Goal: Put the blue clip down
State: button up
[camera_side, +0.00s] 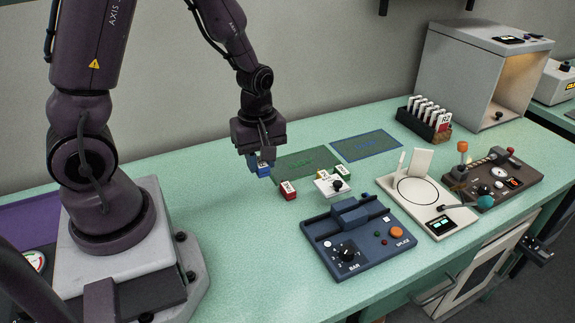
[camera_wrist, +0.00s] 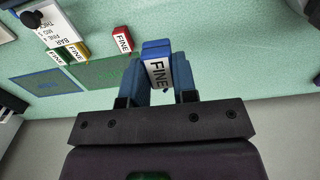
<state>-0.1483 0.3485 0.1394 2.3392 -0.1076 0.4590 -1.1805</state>
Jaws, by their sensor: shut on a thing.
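The blue clip (camera_side: 262,170), with a white label reading FINE, is between the fingers of my gripper (camera_side: 260,157). In the wrist view the blue clip (camera_wrist: 155,52) stands between the two blue fingers of my gripper (camera_wrist: 157,72), which are shut on it. In the side view it is beside the left end of the green mat (camera_side: 305,163). It looks to be slightly above the table, but the exact gap is hard to tell.
A red clip (camera_side: 288,190) sits close in front, also seen in the wrist view (camera_wrist: 122,40). A white block with a black knob (camera_side: 331,185) and a green clip (camera_side: 343,173) stand to the right. A blue-outlined mat (camera_side: 366,145) lies behind. A dark blue device (camera_side: 360,240) stands in front.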

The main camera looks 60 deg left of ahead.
jog(key=shift+s+d+r+m, duration=0.1)
jog(key=shift+s+m, duration=0.15)
jog(key=shift+m, duration=0.75)
jog(key=shift+w+r+m, duration=0.3)
jog(key=shift+m, duration=0.7)
jog(key=w+d+r+m, duration=0.5)
jog(key=w+d+m, duration=0.25)
jog(key=m, duration=0.65)
jog(key=s+a+f+n, duration=0.1)
jog(key=s+a+n, duration=0.1)
jog(key=n, duration=0.2)
jog(key=s+a+f+n, duration=0.2)
jog(key=s+a+n, duration=0.1)
jog(key=n, duration=0.1)
jog(key=s+a+f+n, duration=0.2)
jog(key=n, duration=0.2)
jog(key=shift+s+a+n, duration=0.15)
jog(key=shift+a+n, duration=0.1)
jog(key=shift+n, duration=0.15)
jog(key=n, duration=0.2)
jog(key=s+n, duration=0.1)
jog(key=shift+f, duration=0.25)
jog(key=shift+w+f+n, duration=0.1)
jog(key=shift+w+n, duration=0.05)
jog(key=shift+n, duration=1.05)
